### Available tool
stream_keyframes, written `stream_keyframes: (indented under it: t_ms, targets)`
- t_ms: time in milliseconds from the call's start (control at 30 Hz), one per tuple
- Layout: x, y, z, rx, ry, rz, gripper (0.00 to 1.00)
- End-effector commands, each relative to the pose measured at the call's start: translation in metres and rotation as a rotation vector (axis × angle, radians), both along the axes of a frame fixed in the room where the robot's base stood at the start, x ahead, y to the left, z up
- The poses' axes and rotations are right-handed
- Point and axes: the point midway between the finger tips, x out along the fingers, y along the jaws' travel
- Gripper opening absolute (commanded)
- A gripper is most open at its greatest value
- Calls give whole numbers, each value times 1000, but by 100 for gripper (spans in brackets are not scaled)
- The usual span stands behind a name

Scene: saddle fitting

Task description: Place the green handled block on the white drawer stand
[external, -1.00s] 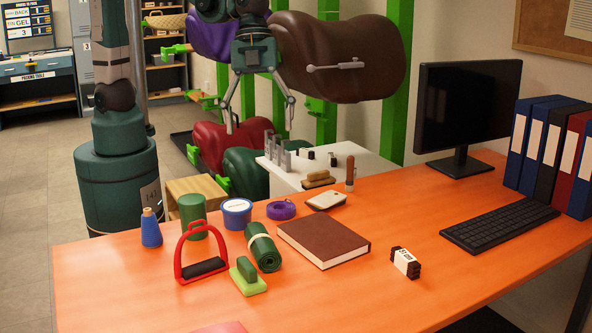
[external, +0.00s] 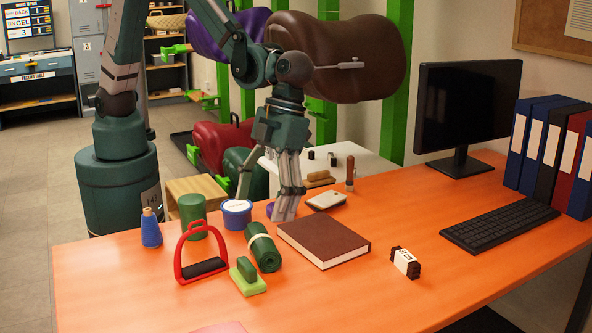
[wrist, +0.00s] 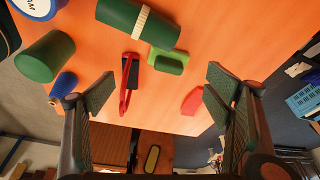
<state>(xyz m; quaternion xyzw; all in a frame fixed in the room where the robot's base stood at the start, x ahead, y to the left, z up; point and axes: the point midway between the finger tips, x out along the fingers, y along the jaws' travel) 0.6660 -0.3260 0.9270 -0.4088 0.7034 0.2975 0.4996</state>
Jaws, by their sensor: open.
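The green handled block (external: 248,284), a light green base with a darker green grip on top, sits on the orange table near the stirrup and the rolled mat. In the wrist view the block (wrist: 163,60) lies ahead, between the lines of my two fingers. My gripper (external: 265,202) is open and empty, above the table's back part, behind the block in the external view; its fingers also show in the wrist view (wrist: 158,100). The white drawer stand (external: 372,166) is behind the table, partly hidden by my gripper; its drawers are not visible.
A red stirrup (external: 181,250) stands just left of the block, and a rolled green mat (external: 264,247) lies just behind it. A brown book (external: 323,241) lies to the right. Brushes (external: 319,179) and small items occupy the stand. The table's front right is mostly clear.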

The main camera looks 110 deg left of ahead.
Motion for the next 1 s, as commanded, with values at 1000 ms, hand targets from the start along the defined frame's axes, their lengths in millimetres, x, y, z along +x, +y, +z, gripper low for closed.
stream_keyframes:
  t_ms: [1000]
  targets:
    - [3, -48, -67, -56, 30, -276, 78]
